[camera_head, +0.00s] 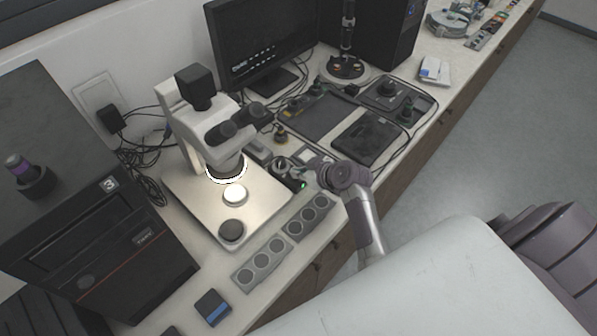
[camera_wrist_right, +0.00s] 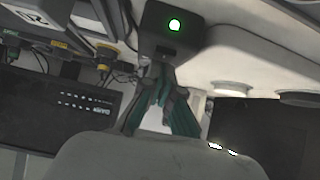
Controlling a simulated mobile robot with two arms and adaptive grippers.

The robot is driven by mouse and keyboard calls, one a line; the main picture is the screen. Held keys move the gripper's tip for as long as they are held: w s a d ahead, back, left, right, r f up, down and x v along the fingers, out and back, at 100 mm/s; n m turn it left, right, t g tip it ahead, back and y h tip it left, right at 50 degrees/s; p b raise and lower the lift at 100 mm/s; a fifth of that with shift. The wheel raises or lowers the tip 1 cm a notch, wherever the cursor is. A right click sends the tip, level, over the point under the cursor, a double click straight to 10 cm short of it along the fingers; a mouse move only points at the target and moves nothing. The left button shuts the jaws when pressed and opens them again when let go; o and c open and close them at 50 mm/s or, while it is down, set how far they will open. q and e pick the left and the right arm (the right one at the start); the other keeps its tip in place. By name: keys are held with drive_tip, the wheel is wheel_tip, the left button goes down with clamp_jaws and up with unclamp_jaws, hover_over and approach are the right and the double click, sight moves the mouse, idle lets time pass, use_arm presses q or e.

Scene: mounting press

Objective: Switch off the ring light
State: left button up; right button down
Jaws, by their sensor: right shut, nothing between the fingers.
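The white microscope (camera_head: 203,125) stands on its broad base at the left of the bench. Its ring light (camera_head: 226,168) glows white beneath the head, and a bright disc shows on the base below it. A small dark box (camera_head: 292,181) with a lit green indicator sits right of the base; in the right wrist view this dark box (camera_wrist_right: 160,42) shows its glowing light just beyond my fingertips. My right gripper (camera_head: 312,167) is shut and empty, close beside the box; its fingers (camera_wrist_right: 163,80) point at it. I cannot tell whether they touch. My left gripper is out of view.
Grey trays with round wells (camera_head: 263,262) lie in front of the microscope base. A black tablet (camera_head: 368,138) and dark mat lie right of my gripper. A monitor (camera_head: 262,45) stands behind, and a black tower (camera_head: 95,215) at the left. Cables run along the wall.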

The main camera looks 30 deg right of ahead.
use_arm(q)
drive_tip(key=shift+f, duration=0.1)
use_arm(e)
drive_tip(key=shift+w+f+b, duration=0.2)
drive_tip(key=shift+w+b, duration=0.1)
drive_tip(key=shift+s, duration=0.25)
drive_tip(key=shift+s+r, duration=0.25)
drive_tip(key=shift+w+a, duration=0.1)
drive_tip(key=shift+w, duration=0.3)
drive_tip(key=shift+w+a+r, duration=0.1)
drive_tip(key=shift+w+a, duration=0.05)
drive_tip(key=shift+w, duration=0.3)
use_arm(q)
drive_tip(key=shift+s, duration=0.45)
use_arm(e)
drive_tip(key=shift+r, duration=0.1)
drive_tip(key=shift+w, duration=0.1)
